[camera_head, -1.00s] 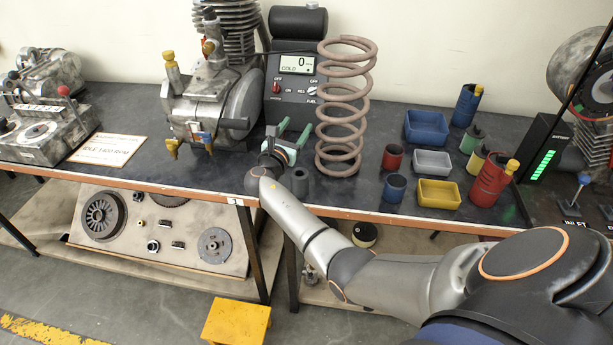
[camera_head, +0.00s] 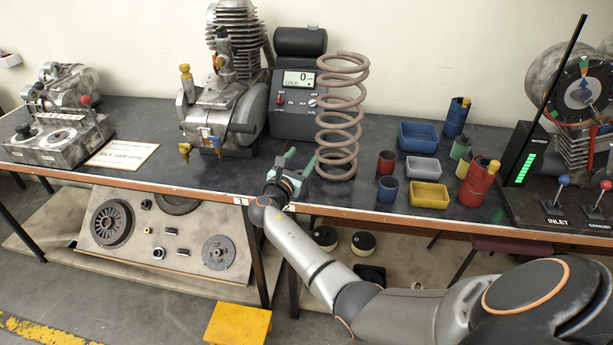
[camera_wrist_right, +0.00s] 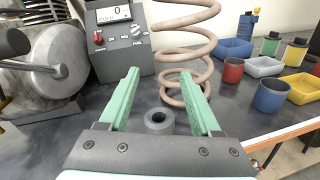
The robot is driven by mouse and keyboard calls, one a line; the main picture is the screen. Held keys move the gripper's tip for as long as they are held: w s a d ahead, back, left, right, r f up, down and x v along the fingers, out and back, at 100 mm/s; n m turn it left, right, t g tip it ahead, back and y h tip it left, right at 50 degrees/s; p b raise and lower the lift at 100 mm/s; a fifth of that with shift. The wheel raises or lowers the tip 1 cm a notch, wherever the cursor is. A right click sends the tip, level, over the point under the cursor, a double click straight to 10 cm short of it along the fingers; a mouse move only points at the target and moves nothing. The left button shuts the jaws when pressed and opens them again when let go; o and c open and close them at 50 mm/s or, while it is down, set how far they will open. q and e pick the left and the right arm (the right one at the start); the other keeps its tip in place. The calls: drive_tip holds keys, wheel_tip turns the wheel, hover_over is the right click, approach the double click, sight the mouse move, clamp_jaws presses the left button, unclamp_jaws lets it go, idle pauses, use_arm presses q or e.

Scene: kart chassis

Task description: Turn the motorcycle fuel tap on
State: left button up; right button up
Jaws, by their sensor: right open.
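A dark control box (camera_head: 292,124) with a display reading 0 and COLD stands at the back of the bench, beside the engine. Its panel has a red knob (camera_head: 279,102) and a small pale knob (camera_head: 312,103) near the FUEL lettering. In the right wrist view the red knob (camera_wrist_right: 99,38) and pale knob (camera_wrist_right: 137,30) show more clearly, with ON, RES and OFF lettering; the exact setting is too small to tell. My right gripper (camera_head: 298,160) has two green fingers, open and empty, above the bench in front of the box and apart from it. My left gripper is out of view.
A tall coil spring (camera_head: 342,125) stands just right of the box. A dark ring (camera_wrist_right: 159,121) is on the bench below my fingers. The engine (camera_head: 222,105) is left. Blue (camera_head: 418,136) and yellow (camera_head: 428,195) trays and several cups are right.

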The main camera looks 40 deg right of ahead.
drive_tip(key=shift+s+f+m+g+y, duration=0.3)
drive_tip(key=shift+s+f+m, duration=0.8)
drive_tip(key=shift+f, duration=0.05)
